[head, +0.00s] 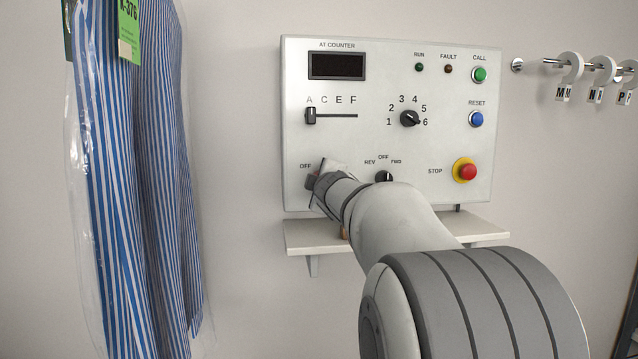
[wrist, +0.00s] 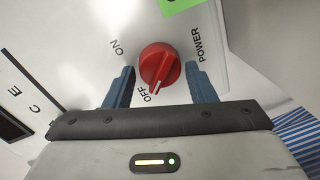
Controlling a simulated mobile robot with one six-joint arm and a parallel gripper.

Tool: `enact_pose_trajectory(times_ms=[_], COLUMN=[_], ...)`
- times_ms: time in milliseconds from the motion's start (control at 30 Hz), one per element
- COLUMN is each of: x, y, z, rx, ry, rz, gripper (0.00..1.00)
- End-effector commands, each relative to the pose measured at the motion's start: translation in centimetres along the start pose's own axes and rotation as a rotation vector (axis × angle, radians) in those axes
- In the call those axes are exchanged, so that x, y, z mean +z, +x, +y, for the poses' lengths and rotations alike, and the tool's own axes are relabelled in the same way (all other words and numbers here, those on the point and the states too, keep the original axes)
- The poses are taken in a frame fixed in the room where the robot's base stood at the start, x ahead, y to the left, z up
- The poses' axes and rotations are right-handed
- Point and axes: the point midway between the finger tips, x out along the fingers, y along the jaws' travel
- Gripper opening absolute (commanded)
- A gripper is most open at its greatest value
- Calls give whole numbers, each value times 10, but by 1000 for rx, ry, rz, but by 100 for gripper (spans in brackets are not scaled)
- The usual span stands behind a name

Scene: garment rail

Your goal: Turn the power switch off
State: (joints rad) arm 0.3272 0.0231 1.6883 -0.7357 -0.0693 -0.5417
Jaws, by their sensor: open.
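The power switch (wrist: 159,65) is a red rotary knob on the panel, with OFF, ON and POWER printed around it in the wrist view. Its white pointer mark is turned toward the OFF label. My gripper (wrist: 160,68) is open, with one blue finger on each side of the knob. Gaps show between the fingers and the knob, and neither finger clearly touches it. In the head view my gripper (head: 318,180) is at the lower left of the control panel (head: 390,190), where it hides most of the switch and its labels.
The panel also carries a slider (head: 311,116), a numbered dial (head: 409,118), a REV/OFF/FWD selector (head: 384,177) and a red stop button (head: 467,171). The display (head: 337,66) is dark. A shelf (head: 312,236) lies below. Bagged striped garments (head: 140,190) hang at left.

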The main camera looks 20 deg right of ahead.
Motion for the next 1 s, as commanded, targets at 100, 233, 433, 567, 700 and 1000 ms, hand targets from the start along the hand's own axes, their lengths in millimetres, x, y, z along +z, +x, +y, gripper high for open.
enact_pose_trajectory(times_ms=[100, 233, 433, 567, 700, 1000], x=[0, -1, -1, -1, -1, -1], y=[-12, -34, -62, -72, -75, -75], z=[2, 3, 2, 1, 1, 1], rx=[2, 3, 2, 2, 2, 2], ry=[0, 0, 0, 0, 0, 0], rz=[0, 1, 1, 1, 1, 1], gripper=[50, 50, 50, 50, 50, 50])
